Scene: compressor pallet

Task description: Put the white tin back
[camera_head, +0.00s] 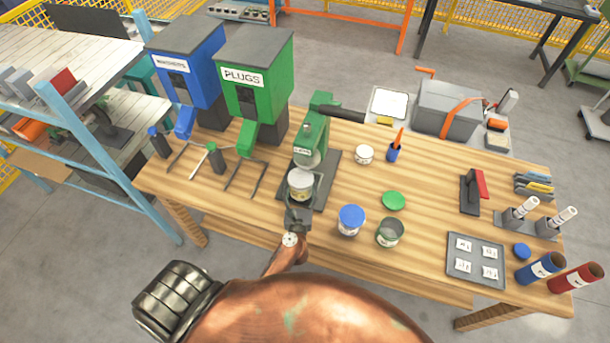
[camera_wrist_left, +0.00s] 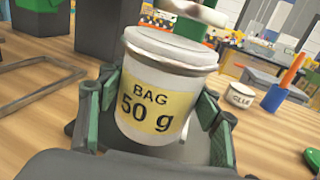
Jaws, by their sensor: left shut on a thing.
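The white tin (camera_head: 301,184) has a pale lid and a yellow label reading "BAG 50 g". It also shows upright, slightly tilted in the picture, in the left wrist view (camera_wrist_left: 165,85). My left gripper (camera_head: 299,203) is shut on it, with a finger on each side. The tin is under the round plate of the green press (camera_head: 312,135), at its dark base (camera_head: 325,185). I cannot tell whether its bottom touches the base. My right gripper is not in view.
The wooden table (camera_head: 240,205) also holds a blue-lidded tin (camera_head: 351,220), an open tin (camera_head: 390,233), a green lid (camera_head: 393,201), a small white glue pot (camera_head: 364,154) and a grey tray (camera_head: 476,260). Blue (camera_head: 187,75) and green dispensers (camera_head: 252,85) stand behind left. Bare wood lies right of the press.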

